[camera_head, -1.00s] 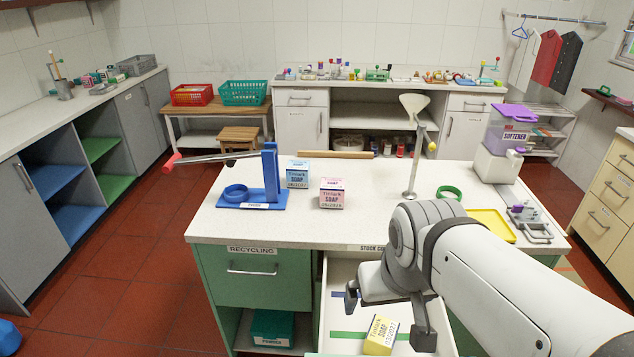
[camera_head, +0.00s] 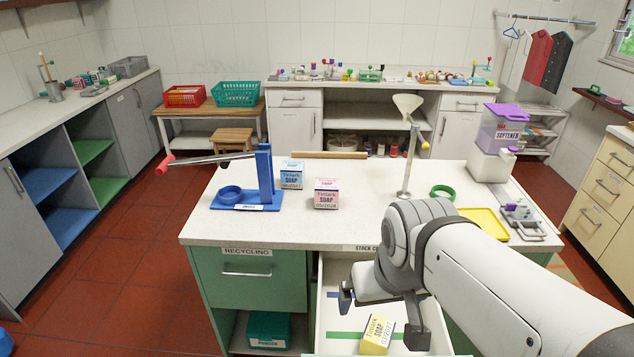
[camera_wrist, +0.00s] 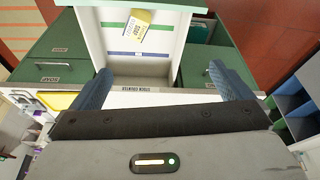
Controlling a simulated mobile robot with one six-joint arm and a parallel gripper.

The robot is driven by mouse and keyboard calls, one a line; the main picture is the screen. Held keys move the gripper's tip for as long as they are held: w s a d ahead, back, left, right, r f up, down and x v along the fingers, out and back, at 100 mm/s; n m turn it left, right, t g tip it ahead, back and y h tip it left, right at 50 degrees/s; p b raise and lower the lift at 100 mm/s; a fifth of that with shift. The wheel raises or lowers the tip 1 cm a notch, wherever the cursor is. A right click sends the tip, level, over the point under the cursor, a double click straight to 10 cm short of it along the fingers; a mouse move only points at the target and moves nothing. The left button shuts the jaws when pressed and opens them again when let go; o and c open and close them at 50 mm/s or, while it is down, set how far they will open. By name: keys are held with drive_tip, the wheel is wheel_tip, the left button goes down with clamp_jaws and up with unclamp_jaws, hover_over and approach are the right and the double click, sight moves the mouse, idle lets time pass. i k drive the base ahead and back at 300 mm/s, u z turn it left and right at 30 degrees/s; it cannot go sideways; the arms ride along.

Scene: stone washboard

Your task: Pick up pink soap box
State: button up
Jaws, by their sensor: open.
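The pink soap box (camera_head: 326,194) stands upright on the counter top (camera_head: 300,226), a little right of the blue press (camera_head: 262,185). A blue soap box (camera_head: 292,175) stands behind and left of it, close by. My gripper (camera_head: 380,318) is open and empty, above the open drawer (camera_head: 337,290) at the counter's front, lower and to the right of the pink box. In the wrist view my two fingers (camera_wrist: 167,88) are spread apart, facing the drawer. A yellow soap box (camera_head: 377,335) lies in the drawer and also shows in the wrist view (camera_wrist: 139,22). The pink box is not visible there.
A funnel stand (camera_head: 408,140), a green ring (camera_head: 443,191) and a yellow tray (camera_head: 484,223) stand on the counter's right half. A softener dispenser (camera_head: 497,145) is at the right back. A wooden rod (camera_head: 330,155) lies along the back edge. The counter's middle is clear.

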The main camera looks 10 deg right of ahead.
sight(326, 190)
drive_tip(key=u, duration=2.4)
drive_tip(key=i, duration=1.6)
drive_tip(key=z, duration=3.55)
drive_tip(key=i, duration=0.45)
drive_tip(key=u, duration=0.15)
